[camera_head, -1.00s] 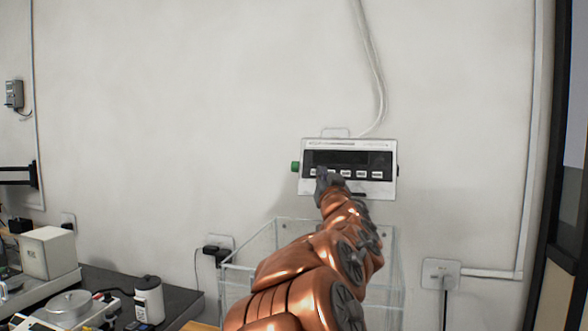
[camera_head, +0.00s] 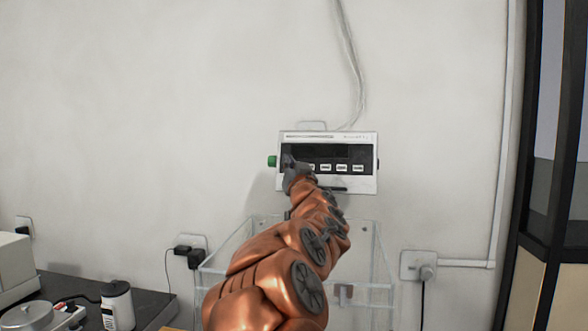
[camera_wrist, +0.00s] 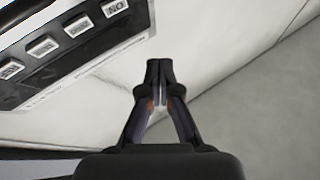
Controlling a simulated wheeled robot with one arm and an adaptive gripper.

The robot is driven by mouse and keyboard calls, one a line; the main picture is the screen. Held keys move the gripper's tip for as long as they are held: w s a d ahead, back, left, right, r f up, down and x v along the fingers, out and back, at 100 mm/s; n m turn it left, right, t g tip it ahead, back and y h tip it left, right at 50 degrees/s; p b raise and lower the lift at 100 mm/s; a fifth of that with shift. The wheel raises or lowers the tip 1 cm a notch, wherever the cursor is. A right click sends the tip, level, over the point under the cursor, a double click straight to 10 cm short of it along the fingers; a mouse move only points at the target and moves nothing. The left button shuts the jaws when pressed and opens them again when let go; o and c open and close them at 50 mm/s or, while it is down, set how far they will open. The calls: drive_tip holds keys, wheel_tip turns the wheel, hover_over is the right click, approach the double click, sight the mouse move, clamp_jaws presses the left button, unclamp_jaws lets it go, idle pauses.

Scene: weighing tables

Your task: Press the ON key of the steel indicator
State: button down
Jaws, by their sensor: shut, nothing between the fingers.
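The steel indicator (camera_head: 328,137) is a pale box on the wall with a dark front panel, a dark display (camera_head: 335,152) and a row of white keys below it. In the wrist view it appears upside down, and the ON key (camera_wrist: 116,8) is at the top edge, at the end of the row. My gripper (camera_head: 289,162) is in front of the panel's left end and hides the leftmost part of the key row. In the wrist view its fingertips (camera_wrist: 160,66) are together, empty, below and right of the ON key. Contact with the panel cannot be told.
A clear-walled bin (camera_head: 372,262) stands below the indicator. A green knob (camera_head: 271,161) sticks out of its left side. A wall socket (camera_head: 418,265) is at lower right. A dark bench with a white bottle (camera_head: 118,306) is at lower left.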

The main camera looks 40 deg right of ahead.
drive_tip(key=w+d+f, duration=0.1)
drive_tip(key=w+d, duration=0.2)
drive_tip(key=d, duration=0.2)
drive_tip(key=shift+w+f, duration=0.2)
drive_tip(key=shift+f, duration=0.2)
drive_tip(key=shift+w+d, duration=0.1)
drive_tip(key=shift+w, duration=0.05)
idle(1.2)
drive_tip(key=shift+w+d+f, duration=0.1)
drive_tip(key=shift+d+f, duration=0.1)
drive_tip(key=shift+d, duration=0.05)
drive_tip(key=shift+w+d, duration=0.2)
drive_tip(key=shift+d, duration=0.05)
idle(0.9)
drive_tip(key=shift+s+a, duration=0.1)
drive_tip(key=shift+a, duration=0.05)
drive_tip(key=shift+s+a+r, duration=0.1)
drive_tip(key=shift+s+a, duration=0.25)
drive_tip(key=shift+a, duration=0.1)
idle(0.5)
drive_tip(key=s+a, duration=0.1)
drive_tip(key=a+r, duration=0.1)
drive_tip(key=s+a, duration=0.1)
drive_tip(key=a, duration=0.1)
drive_tip(key=shift+s+r+p, duration=0.25)
drive_tip(key=shift+s+p, duration=0.1)
drive_tip(key=shift+p, duration=0.05)
